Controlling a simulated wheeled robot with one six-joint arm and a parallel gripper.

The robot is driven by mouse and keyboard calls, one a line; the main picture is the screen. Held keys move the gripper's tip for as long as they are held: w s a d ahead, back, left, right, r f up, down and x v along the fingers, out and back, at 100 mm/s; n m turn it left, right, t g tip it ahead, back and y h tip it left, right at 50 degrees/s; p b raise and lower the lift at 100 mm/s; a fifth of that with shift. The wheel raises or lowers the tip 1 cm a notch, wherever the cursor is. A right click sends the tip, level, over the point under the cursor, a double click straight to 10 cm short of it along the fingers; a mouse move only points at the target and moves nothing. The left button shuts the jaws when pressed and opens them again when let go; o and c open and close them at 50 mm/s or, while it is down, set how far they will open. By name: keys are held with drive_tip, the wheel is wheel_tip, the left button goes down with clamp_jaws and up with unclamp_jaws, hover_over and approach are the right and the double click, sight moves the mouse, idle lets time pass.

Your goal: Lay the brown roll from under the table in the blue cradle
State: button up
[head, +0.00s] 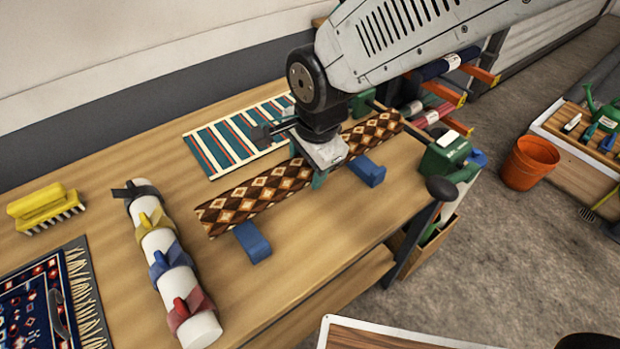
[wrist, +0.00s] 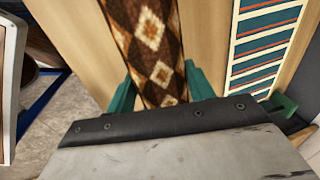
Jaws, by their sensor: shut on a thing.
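The brown roll (head: 265,188), patterned with cream and orange diamonds, lies lengthwise over the table. My gripper (head: 319,176) is shut on it near its middle, from above. In the wrist view the green fingers of my gripper (wrist: 160,92) stand on either side of the roll (wrist: 150,40). The blue cradle shows as two blue blocks, a near-left one (head: 252,242) and a right one (head: 367,171), protruding from the roll's front side. The roll is at the cradle; I cannot tell whether it rests on the blocks or hangs just above them.
A striped teal rug (head: 232,137) lies behind the roll. A white tube with coloured straps (head: 160,250), a yellow brush (head: 44,208) and a fringed rug (head: 45,300) are on the left. A green device (head: 445,155) stands at the table's right end. An orange bucket (head: 531,162) stands beyond.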

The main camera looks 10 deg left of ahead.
drive_tip(key=shift+s+d+x, duration=0.1)
drive_tip(key=shift+s+x, duration=0.1)
drive_tip(key=shift+x, duration=0.65)
drive_tip(key=shift+s+d+x, duration=0.1)
drive_tip(key=shift+s+x, duration=0.05)
drive_tip(key=shift+x, duration=0.65)
drive_tip(key=shift+s+d+x, duration=0.1)
drive_tip(key=shift+s+x, duration=0.1)
drive_tip(key=shift+x, duration=0.65)
drive_tip(key=shift+f, duration=0.25)
drive_tip(key=o, duration=1.3)
drive_tip(key=shift+o, duration=0.2)
drive_tip(key=v, duration=1.2)
drive_tip(key=shift+r, duration=0.15)
